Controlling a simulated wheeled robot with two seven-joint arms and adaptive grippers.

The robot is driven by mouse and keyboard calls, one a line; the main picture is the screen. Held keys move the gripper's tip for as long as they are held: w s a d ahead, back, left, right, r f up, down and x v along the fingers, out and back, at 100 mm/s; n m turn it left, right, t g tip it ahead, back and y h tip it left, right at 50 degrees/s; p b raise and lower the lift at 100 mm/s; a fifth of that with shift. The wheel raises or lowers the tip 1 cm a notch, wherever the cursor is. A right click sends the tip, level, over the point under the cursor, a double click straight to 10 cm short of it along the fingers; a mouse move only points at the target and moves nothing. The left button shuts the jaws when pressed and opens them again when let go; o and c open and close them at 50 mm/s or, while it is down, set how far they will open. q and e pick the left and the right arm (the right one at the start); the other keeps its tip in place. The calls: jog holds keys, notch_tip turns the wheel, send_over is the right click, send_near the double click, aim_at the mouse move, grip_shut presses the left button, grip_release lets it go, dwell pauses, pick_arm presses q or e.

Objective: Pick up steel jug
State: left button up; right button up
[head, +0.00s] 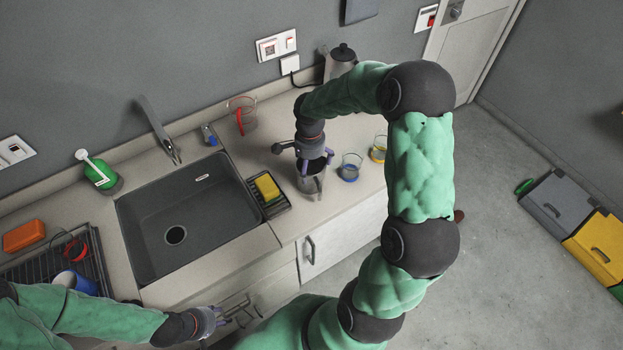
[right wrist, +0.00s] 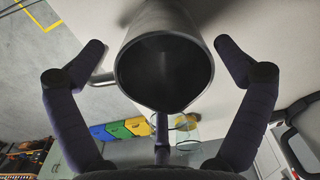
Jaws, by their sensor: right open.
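The steel jug (head: 311,187) stands on the counter to the right of the sink. In the right wrist view its dark open mouth (right wrist: 165,70) faces the camera, and its handle shows at the left. My right gripper (head: 316,163) is over the jug from above. In the right wrist view its two fingers (right wrist: 160,50) are spread on either side of the jug, with gaps visible between them and its wall. My left gripper (head: 212,318) is low at the counter's front, away from the jug; its fingers are too small to read.
Two glasses, one with blue (head: 350,168) and one with yellow (head: 378,150), stand just right of the jug. A yellow sponge (head: 267,187) on a rack is to its left, beside the sink (head: 148,243). A glass pitcher (head: 242,115) and a kettle (head: 340,62) stand behind.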

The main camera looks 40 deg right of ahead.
aim_at(309, 170)
notch_tip(309, 170, down, 4)
jog(key=shift+w+a+f, duration=0.15)
jog(key=shift+f, duration=0.05)
jog(key=c, duration=1.2)
jog(key=shift+c, duration=0.2)
jog(key=shift+r, duration=0.1)
jog(key=shift+r, duration=0.5)
jog(key=s+d+r, duration=0.1)
jog(key=s+r, duration=1.1)
jog(key=s, duration=0.2)
jog(key=shift+p, duration=0.4)
